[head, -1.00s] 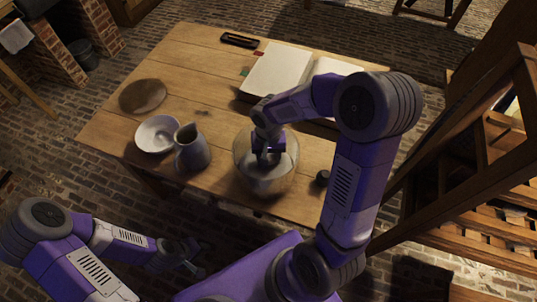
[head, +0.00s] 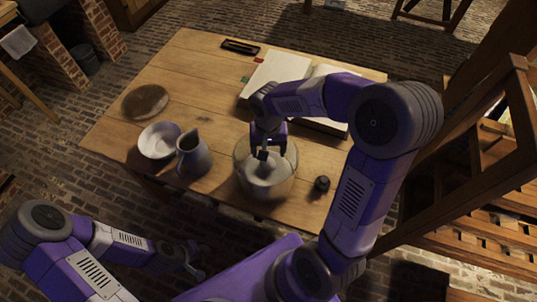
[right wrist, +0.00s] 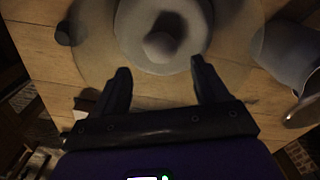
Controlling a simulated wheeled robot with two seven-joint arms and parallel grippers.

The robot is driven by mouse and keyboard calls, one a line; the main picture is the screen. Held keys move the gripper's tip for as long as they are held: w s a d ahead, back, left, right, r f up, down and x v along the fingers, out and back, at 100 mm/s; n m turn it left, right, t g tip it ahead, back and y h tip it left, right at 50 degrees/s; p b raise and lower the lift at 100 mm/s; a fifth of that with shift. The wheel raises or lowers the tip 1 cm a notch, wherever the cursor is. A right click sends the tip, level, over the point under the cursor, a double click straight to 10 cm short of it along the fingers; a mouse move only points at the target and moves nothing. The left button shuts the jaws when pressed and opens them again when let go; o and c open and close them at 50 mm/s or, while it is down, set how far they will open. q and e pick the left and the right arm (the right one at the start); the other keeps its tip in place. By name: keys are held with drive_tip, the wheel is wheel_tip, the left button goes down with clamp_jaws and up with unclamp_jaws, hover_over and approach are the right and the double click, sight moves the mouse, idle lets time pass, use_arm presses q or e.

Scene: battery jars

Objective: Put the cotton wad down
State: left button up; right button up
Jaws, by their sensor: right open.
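A pale, rounded cotton wad (right wrist: 160,47) shows in the right wrist view over a light grey round surface inside the glass jar (right wrist: 88,40), with a dark shadow beside it. In the head view the wide glass jar (head: 242,178) stands near the table's front edge; the wad is hard to tell from the pale contents there. My right gripper (head: 268,154) points down over the jar's mouth. In the right wrist view its fingers (right wrist: 160,72) are apart, with the wad beyond the tips and nothing clearly between them. My left gripper (head: 192,262) hangs empty off the table's front, fingers apart.
A grey jug (head: 193,158) and a white bowl (head: 158,141) stand left of the jar. A small dark knob-like piece (head: 322,184) lies to its right. A round dark disc (head: 145,101) lies farther left. An open book (head: 275,73) lies behind. The table's left front is clear.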

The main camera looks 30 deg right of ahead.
sight(269, 162)
wheel_tip(269, 162, up, 5)
drive_tip(key=shift+f+p, duration=0.1)
drive_tip(key=shift+p, duration=0.4)
drive_tip(key=shift+f, duration=0.1)
